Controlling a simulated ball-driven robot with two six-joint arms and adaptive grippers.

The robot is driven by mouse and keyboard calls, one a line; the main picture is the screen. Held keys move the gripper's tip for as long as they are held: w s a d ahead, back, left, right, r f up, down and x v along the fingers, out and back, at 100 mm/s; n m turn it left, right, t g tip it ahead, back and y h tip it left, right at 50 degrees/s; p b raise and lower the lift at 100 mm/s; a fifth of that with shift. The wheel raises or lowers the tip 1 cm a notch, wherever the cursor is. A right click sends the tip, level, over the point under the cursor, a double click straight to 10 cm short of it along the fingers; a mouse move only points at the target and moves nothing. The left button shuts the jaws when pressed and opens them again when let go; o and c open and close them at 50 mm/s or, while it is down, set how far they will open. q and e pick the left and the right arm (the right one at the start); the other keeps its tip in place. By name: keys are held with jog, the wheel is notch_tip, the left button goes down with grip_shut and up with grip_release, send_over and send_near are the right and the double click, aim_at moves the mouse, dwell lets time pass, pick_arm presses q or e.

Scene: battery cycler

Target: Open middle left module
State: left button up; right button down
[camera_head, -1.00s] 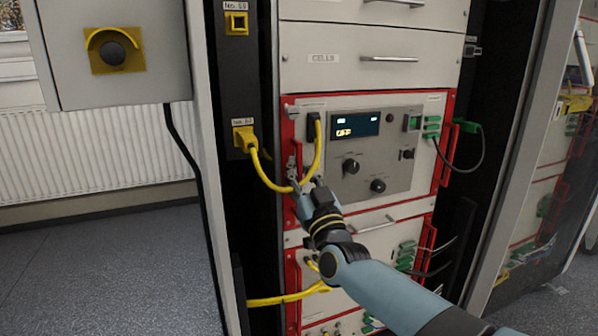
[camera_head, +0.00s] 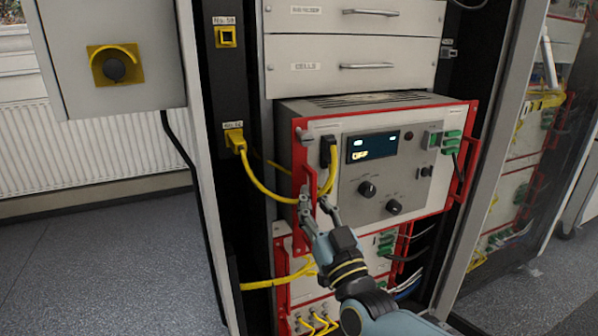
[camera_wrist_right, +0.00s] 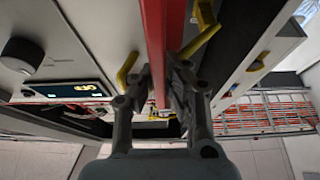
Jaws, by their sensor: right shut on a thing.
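The middle left module (camera_head: 330,180) is a grey-fronted unit with red side handles, a lit display and knobs. It sticks out of the rack, with its top cover showing. My right gripper (camera_head: 316,199) is at the lower part of its left red handle (camera_head: 307,180). In the right wrist view, the fingers of my right gripper (camera_wrist_right: 160,85) are shut on the red handle bar (camera_wrist_right: 157,45), one on each side. A yellow cable (camera_head: 262,188) loops from the rack post to a black plug on the module front, close to the fingers. My left gripper is not in view.
Drawers (camera_head: 350,67) sit above the module, closed. A lower red-handled module (camera_head: 300,270) with several cables is below. A grey box with a yellow-backed switch (camera_head: 115,64) is at the left. An open rack door frame (camera_head: 500,150) stands at the right.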

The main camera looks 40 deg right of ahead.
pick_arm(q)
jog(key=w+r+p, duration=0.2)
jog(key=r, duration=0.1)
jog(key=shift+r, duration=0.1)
pick_arm(e)
jog(key=s+a, duration=0.2)
jog(key=s, duration=0.6)
jog(key=shift+s, duration=0.35)
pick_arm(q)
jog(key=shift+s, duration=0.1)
pick_arm(e)
jog(key=c, duration=1.4)
grip_release()
jog(key=shift+o, duration=0.2)
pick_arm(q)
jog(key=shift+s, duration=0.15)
pick_arm(e)
jog(key=v, duration=1.2)
